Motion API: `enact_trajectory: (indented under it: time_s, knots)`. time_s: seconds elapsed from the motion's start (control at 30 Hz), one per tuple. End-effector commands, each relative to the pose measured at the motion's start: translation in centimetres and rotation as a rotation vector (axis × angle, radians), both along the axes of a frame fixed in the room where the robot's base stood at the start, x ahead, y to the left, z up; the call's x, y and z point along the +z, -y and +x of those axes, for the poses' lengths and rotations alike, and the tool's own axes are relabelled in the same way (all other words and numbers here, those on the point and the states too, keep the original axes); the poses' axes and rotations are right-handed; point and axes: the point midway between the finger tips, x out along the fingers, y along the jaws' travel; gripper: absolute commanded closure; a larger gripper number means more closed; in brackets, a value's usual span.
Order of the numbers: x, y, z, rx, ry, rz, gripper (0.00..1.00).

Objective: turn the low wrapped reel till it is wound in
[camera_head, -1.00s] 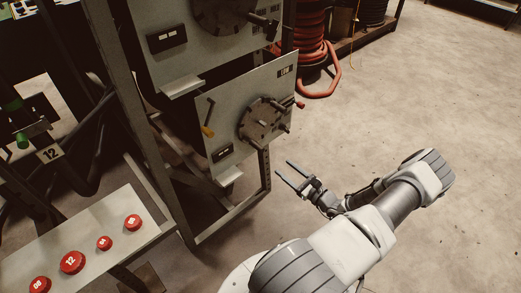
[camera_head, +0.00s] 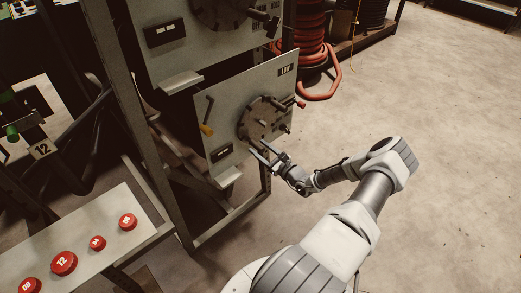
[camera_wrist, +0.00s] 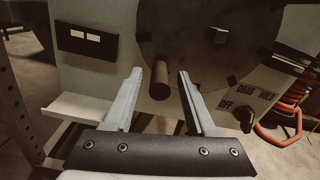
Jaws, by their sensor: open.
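The low reel (camera_head: 262,117) is a dark round disc with several pegs, on the lower grey panel (camera_head: 228,95). In the wrist view the disc (camera_wrist: 200,45) fills the upper right. My gripper (camera_head: 266,151) is open at the lower edge of the reel. In the wrist view my gripper (camera_wrist: 158,75) has one finger on each side of a dark round handle peg (camera_wrist: 159,82) that sticks out from the disc. The fingers stand apart from the peg with gaps on both sides. Whether any wrapping is on the reel cannot be told.
A knob (camera_wrist: 243,118) marked OFF and DRAG HOLD is to the right in the wrist view. A shelf (camera_wrist: 78,107) juts out below left. A red hose coil (camera_head: 315,60) stands behind. The floor at right is clear.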

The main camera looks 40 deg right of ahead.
Motion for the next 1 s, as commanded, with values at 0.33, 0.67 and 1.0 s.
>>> enact_trajectory:
  time_s: [0.33,0.67,1.0]
  knots:
    - [-0.01,0.01,-0.05,0.000,0.000,0.000,0.89]
    - [-0.01,0.01,-0.06,0.000,0.000,0.000,1.00]
    - [-0.02,0.01,-0.08,0.000,0.000,0.000,1.00]
